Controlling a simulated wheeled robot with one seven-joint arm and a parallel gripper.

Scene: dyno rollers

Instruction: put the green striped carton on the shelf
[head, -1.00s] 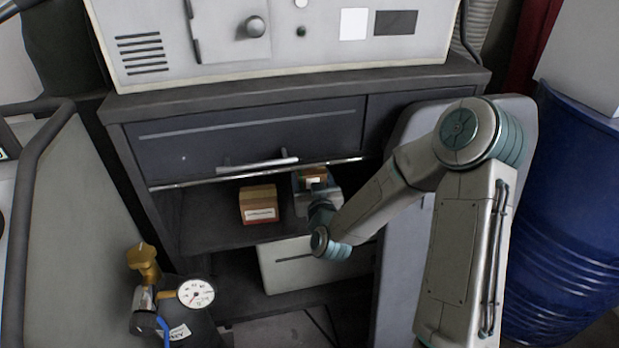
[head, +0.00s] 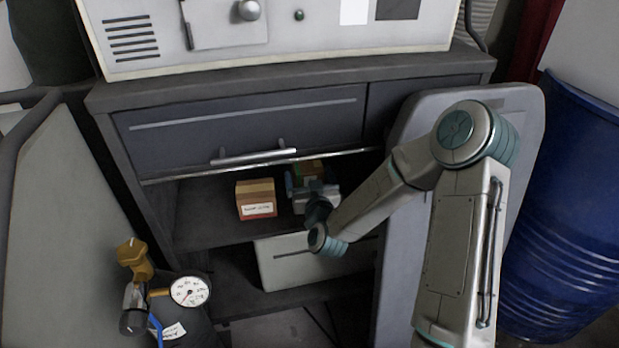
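A small brown carton with a green patch (head: 312,168), apparently the green striped carton, is in the open shelf bay under the drawer. My gripper (head: 304,182) reaches into this bay from the front. One bluish finger shows at the carton's left side; the other finger is not clear. The gripper body covers the carton's lower front. I cannot tell whether the fingers press on the carton or stand apart from it, nor whether it rests fully on the shelf (head: 210,222).
A brown carton with a red band and white label (head: 256,199) stands on the shelf to the left. A drawer with a bar handle (head: 255,156) hangs above. A pale box (head: 285,268) sits below. A pressure gauge (head: 190,291) and a blue barrel (head: 560,210) flank the cabinet.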

